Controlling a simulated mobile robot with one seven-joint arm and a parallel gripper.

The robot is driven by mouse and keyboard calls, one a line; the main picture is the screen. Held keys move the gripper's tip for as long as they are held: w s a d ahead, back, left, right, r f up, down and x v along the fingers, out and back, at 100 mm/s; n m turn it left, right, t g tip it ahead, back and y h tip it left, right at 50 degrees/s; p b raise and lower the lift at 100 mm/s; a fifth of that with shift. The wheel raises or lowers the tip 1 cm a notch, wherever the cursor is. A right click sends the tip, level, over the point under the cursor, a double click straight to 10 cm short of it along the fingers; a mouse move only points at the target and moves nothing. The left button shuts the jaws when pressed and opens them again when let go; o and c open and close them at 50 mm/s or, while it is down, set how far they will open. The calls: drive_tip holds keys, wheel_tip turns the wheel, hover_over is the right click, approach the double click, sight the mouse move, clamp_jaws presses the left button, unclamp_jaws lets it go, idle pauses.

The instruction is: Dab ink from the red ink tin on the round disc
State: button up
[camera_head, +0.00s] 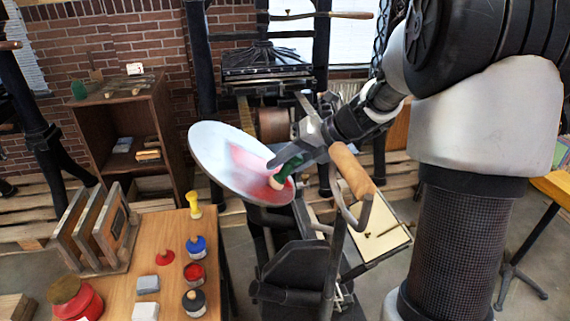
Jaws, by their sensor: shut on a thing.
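The round disc (215,145) is a tilted pale plate on the press, with a smeared red patch over its lower right part. My gripper (288,160) is in front of the disc's right side, shut on a green-handled dabber (289,168). The dabber's pale head lies over the red patch near the lower right rim. I cannot tell if it touches the disc. The red ink tin (195,273) stands open on the wooden table at the lower left, with red ink showing.
A blue tin (196,246), a black tin (194,302), a yellow dabber (194,205) and a red piece (165,257) stand around the red tin. A wooden press handle (352,172) rises right of my gripper. A wooden rack (98,228) stands at the table's left.

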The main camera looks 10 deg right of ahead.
drive_tip(key=shift+f, duration=0.1)
idle(0.4)
drive_tip(key=r+p, duration=0.1)
drive_tip(key=d+r+p, duration=0.1)
drive_tip(key=p, duration=0.1)
drive_tip(key=shift+d+r, duration=0.1)
drive_tip(key=shift+r, duration=0.1)
drive_tip(key=d+r+p, duration=0.1)
drive_tip(key=p, duration=0.1)
drive_tip(key=d+r+p, duration=0.1)
drive_tip(key=p, duration=0.1)
drive_tip(key=shift+d+r, duration=0.15)
drive_tip(key=shift+r, duration=0.15)
